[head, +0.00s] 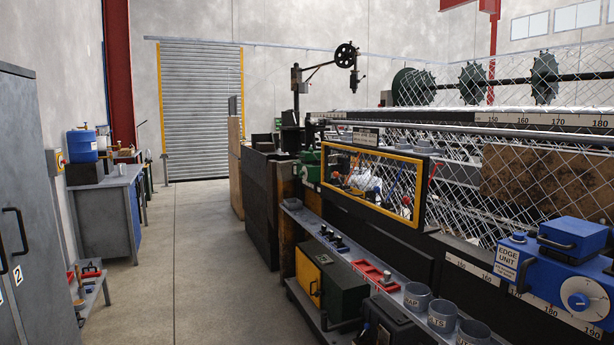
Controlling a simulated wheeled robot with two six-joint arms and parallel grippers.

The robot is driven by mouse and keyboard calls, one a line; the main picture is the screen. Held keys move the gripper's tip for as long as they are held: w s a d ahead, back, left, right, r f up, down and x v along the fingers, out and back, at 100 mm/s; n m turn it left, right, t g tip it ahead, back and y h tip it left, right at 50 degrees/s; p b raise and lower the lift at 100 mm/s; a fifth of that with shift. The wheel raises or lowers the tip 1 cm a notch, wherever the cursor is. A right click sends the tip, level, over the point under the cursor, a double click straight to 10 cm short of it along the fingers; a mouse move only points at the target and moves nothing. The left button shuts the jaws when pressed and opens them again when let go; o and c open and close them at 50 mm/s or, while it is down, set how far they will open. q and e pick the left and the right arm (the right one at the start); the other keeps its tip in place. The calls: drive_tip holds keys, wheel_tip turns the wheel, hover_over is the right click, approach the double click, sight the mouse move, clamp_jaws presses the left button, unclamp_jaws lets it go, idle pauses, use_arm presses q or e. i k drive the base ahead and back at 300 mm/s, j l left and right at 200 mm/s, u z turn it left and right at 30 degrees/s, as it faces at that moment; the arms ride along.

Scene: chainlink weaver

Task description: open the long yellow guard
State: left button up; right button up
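The long yellow guard (372,152) is a yellow-framed panel on the front of the weaving machine, right of the picture's middle. It stands upright over an opening in the dark machine front and looks shut. Through it I see red-handled and blue parts and something pale, too small to make out. No handle or latch on the guard can be told for sure. Neither of my grippers is in view.
A shelf below the guard holds a red tray (375,276) and grey cups (442,315). A black-and-yellow box (330,284) stands lower. A blue edge unit (560,270) sits at right. The concrete aisle (190,250) is clear; a grey cabinet (30,200) stands left.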

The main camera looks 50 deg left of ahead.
sight(355, 176)
drive_tip(key=u, duration=1.45)
drive_tip(key=i+j, duration=0.1)
drive_tip(key=i+z, duration=0.05)
drive_tip(key=i, duration=0.05)
